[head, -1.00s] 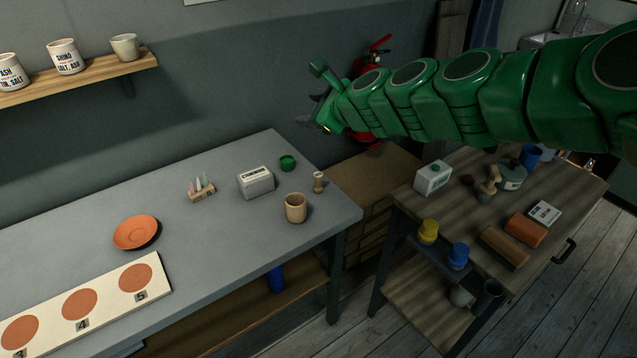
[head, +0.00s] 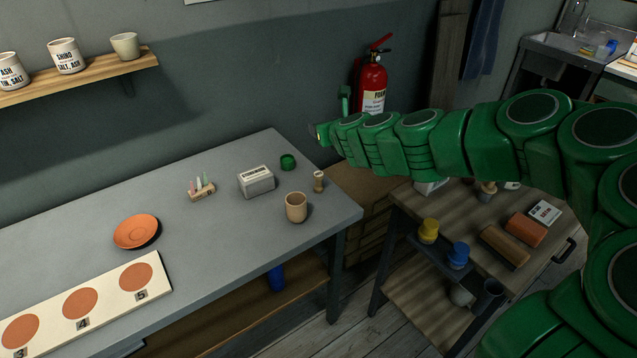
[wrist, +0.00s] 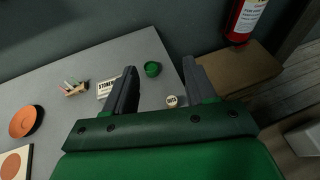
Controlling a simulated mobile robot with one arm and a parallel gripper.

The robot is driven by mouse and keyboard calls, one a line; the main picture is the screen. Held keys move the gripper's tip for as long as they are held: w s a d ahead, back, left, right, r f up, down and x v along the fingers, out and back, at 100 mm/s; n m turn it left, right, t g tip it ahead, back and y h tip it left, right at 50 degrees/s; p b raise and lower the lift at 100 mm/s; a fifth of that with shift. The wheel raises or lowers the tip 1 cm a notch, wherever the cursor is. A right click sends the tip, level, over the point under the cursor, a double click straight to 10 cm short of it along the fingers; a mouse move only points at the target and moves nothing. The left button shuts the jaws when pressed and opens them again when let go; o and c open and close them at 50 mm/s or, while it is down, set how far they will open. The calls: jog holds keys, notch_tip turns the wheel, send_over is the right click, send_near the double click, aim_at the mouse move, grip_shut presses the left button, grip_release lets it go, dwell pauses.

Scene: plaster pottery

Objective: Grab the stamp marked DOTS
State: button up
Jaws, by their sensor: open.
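A small wooden stamp (head: 319,181) stands upright near the right end of the grey table in the head view. In the wrist view its round pale top (wrist: 171,101) carries small dark lettering, too small to read surely, and shows between the fingers. My gripper (wrist: 160,66) is open and empty, above the table end and apart from the stamp. In the head view its end shows above and behind the stamp, with the fingers mostly hidden. Another wooden stamp (head: 488,188) is on the dark wooden cart, partly hidden by my arm.
Near the stamp are a tan cup (head: 296,208), a labelled grey block (head: 256,182) and a green round container (head: 288,162). A red fire extinguisher (head: 372,84) is behind my arm. The wooden cart (head: 467,215) with bottles and blocks stands at right.

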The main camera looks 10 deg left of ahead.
send_near(320, 183)
jog(key=shift+w+a+f, duration=0.3)
jog(key=shift+w+a, duration=0.3)
jog(key=shift+w+a+f, duration=0.3)
jog(key=shift+w+a, duration=0.3)
jog(key=shift+x, duration=1.2)
jog(key=shift+d+x, duration=0.2)
jog(key=shift+x, duration=0.8)
jog(key=shift+d+x, duration=0.2)
jog(key=shift+x, duration=1.7)
jog(key=shift+d, duration=0.1)
grip_shut()
